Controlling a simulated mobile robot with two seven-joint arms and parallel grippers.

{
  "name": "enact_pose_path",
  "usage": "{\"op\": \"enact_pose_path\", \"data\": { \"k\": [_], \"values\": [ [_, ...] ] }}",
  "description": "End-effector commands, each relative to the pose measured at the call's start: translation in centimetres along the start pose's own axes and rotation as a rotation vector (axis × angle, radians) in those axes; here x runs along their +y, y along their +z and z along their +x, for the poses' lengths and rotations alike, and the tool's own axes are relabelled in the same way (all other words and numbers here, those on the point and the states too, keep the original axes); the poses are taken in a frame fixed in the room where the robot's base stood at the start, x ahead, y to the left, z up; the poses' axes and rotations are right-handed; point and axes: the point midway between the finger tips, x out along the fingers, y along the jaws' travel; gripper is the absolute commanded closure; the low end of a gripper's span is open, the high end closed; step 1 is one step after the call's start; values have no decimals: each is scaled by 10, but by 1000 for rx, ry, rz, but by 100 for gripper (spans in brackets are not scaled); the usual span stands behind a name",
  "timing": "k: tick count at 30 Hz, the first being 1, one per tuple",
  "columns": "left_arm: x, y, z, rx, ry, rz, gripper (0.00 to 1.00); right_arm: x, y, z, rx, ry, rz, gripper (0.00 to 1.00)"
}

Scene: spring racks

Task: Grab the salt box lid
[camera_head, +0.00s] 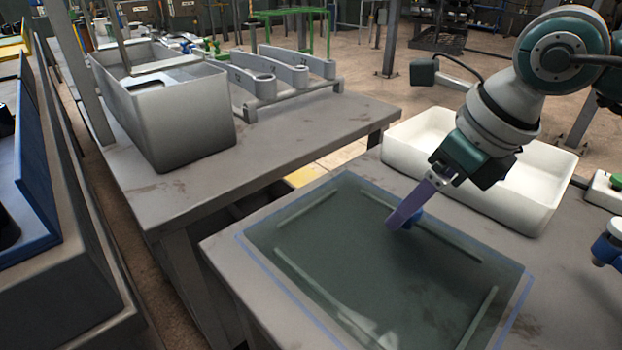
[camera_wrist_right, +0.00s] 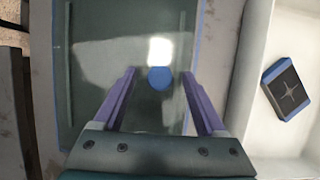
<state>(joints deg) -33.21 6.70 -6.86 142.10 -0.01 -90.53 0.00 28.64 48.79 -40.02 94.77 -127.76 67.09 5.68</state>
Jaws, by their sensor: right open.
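The salt box lid (camera_head: 350,265) is a dark, see-through green panel with a blue border. It lies flat on the near table, and its round blue knob (camera_head: 415,217) is partly hidden by my fingers. My right gripper (camera_head: 400,214) points down at the knob with its purple fingers. In the right wrist view the fingers are apart, and the knob (camera_wrist_right: 160,79) shows between their tips. No finger visibly touches the knob there, and I cannot tell the height left above the lid. My left gripper is not in view.
A white tray (camera_head: 555,190) stands just behind and right of the lid. It holds a blue-edged dark block (camera_wrist_right: 287,90). A grey bin (camera_head: 185,125) and grey racks (camera_head: 285,70) stand on the far-left table. A blue-and-white device (camera_head: 609,243) is at the right edge.

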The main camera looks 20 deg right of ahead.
Motion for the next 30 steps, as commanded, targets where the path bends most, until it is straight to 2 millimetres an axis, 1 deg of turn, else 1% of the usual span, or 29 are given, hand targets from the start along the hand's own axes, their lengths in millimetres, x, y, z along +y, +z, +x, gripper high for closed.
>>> {"op": "enact_pose_path", "data": {
  "k": [3, 22, 23, 30],
  "values": [
    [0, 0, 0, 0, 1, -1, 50, 0, 0, 0, 0, 0, 0, 27],
    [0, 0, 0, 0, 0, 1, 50, 0, 0, -1, 0, 1, 0, 98],
    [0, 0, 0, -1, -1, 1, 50, 0, 0, -1, 0, 1, 0, 100],
    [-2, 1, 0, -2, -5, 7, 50, 0, 0, -1, 0, 1, 0, 100]
  ]
}}
